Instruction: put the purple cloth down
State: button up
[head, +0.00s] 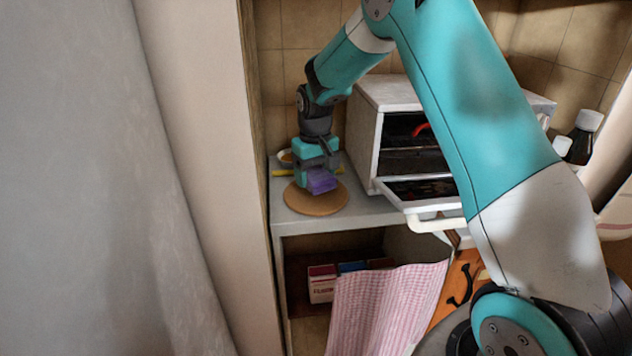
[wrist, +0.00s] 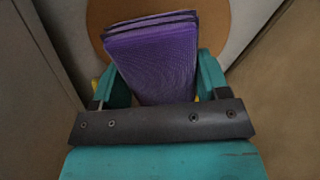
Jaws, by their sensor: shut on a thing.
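The purple cloth (head: 322,182) is a folded pad, held between the fingers of my gripper (head: 318,172). In the wrist view the cloth (wrist: 152,55) shows its flat face and layered far edge, with teal fingers on both sides of it. My gripper (wrist: 160,85) is shut on it. The cloth is over a round brown board (head: 316,204) on the grey counter; the board also shows behind it in the wrist view (wrist: 95,12). I cannot tell whether the cloth touches the board.
A white toaster oven (head: 367,140) with its door lowered stands right of the board on the counter (head: 375,210). A yellow item and a small dish (head: 284,158) lie behind my gripper. A wall panel (head: 205,130) is close on the left. A pink checked towel (head: 385,310) hangs below.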

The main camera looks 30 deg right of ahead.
jog(key=shift+f, duration=1.35)
jog(key=shift+d, duration=0.1)
jog(key=shift+f, duration=0.15)
jog(key=o, duration=0.8)
